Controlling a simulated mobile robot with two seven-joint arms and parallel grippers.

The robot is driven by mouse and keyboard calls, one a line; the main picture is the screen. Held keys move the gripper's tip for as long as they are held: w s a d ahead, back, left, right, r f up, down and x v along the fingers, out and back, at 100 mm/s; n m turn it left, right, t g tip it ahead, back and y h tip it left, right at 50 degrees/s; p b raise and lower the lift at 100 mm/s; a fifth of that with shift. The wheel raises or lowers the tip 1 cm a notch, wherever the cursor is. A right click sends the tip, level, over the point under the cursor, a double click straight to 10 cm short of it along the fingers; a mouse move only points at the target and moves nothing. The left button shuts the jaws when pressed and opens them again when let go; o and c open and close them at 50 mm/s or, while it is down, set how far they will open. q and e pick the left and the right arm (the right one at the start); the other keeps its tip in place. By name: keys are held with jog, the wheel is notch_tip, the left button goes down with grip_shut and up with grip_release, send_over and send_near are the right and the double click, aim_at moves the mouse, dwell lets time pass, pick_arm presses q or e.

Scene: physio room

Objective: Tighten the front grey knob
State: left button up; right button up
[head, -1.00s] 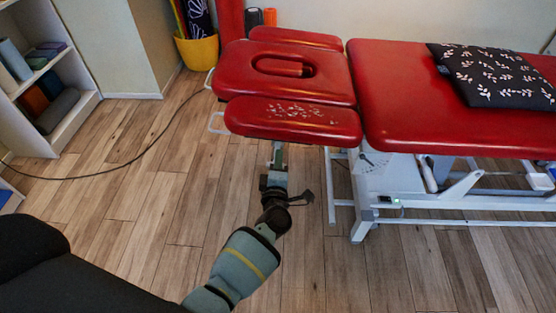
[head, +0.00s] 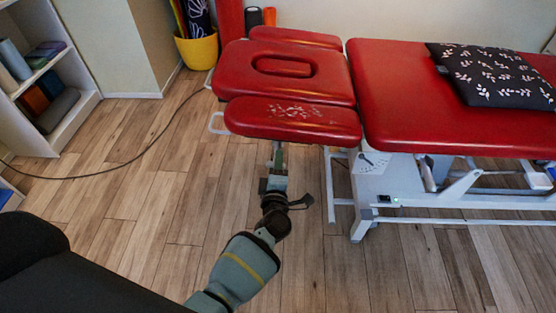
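The red treatment table has a head section (head: 235,75) with a face hole and a front armrest pad (head: 255,121). I cannot see a front grey knob; the area under the front pad is hidden by the pad and by my gripper. My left gripper (head: 278,155) reaches up to the near edge of the front pad, its fingers partly under it. Whether the fingers are open or shut on something does not show. My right gripper is not in view.
A black leaf-patterned pillow (head: 495,76) lies on the main red section (head: 400,100). The white table frame (head: 375,185) stands right of my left arm. A cable (head: 110,170) crosses the wooden floor. A shelf (head: 75,115) and yellow bucket (head: 197,50) stand at left.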

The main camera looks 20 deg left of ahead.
pick_arm(q)
jog(key=p+v, duration=0.2)
jog(key=v, duration=0.4)
jog(key=shift+s, duration=0.25)
jog(key=shift+d, duration=0.1)
